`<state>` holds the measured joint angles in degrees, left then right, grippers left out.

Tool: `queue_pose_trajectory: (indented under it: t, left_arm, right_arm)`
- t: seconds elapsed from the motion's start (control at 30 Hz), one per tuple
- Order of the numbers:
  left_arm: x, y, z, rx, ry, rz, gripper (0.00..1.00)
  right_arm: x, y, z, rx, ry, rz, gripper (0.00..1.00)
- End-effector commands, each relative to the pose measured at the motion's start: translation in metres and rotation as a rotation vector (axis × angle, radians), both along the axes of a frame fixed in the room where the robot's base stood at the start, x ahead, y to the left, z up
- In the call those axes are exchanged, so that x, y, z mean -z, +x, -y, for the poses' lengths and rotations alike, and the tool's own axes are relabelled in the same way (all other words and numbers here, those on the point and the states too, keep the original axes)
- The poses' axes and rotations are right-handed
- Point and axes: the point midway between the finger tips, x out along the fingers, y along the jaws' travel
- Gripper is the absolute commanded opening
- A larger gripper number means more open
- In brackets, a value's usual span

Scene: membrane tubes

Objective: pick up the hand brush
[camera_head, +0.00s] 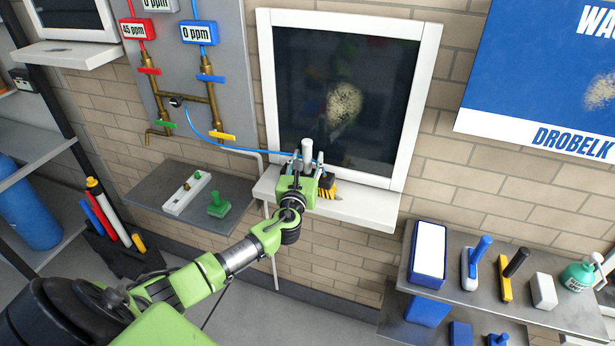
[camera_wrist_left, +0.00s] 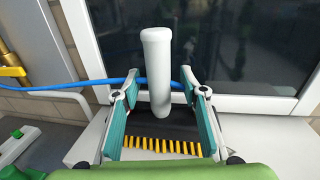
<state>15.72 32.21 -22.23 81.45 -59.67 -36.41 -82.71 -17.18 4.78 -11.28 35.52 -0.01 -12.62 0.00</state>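The hand brush has an upright light grey handle (camera_wrist_left: 157,70), a dark body and a row of yellow bristles (camera_wrist_left: 160,146). It is on the white window sill (camera_head: 365,210), and its handle also shows in the head view (camera_head: 307,152). My left gripper (camera_head: 307,168) is at the brush, hiding part of it in the head view. In the left wrist view my left gripper (camera_wrist_left: 160,97) is open, its teal-padded fingers on either side of the handle with gaps visible. My right gripper is not in view.
The window pane (camera_head: 345,95) stands close behind the brush. A blue hose (camera_wrist_left: 60,86) crosses behind the handle. A grey shelf (camera_head: 235,190) to the left holds a green-handled tool (camera_head: 218,205). A shelf (camera_head: 560,305) to the right holds several cleaning tools.

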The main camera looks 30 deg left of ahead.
Motion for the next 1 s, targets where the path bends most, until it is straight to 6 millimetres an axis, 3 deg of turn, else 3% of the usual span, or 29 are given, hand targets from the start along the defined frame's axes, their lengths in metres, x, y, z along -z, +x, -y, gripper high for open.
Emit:
queue_pose_trajectory:
  t: [0.2, 0.33, 0.37, 0.8, 1.0]
  left_arm:
    - [0.0, 0.0, 0.0, 0.0, 0.0, 0.0, 0.37]
    - [0.0, 0.0, 0.0, 0.0, 0.0, 0.0, 0.03]
    - [0.0, 0.0, 0.0, 0.0, 0.0, 0.0, 0.0]
    - [-0.006, 0.001, -0.001, 0.0, 0.002, 0.008, 0.0]
    - [-0.022, 0.001, -0.001, 0.0, 0.003, 0.01, 0.0]
  right_arm:
    - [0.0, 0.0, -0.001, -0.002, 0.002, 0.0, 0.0]
    - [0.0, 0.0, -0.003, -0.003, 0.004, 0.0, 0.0]
    - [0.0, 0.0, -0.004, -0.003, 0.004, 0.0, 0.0]
    - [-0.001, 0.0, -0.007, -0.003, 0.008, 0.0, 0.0]
    - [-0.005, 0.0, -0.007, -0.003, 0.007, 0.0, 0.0]
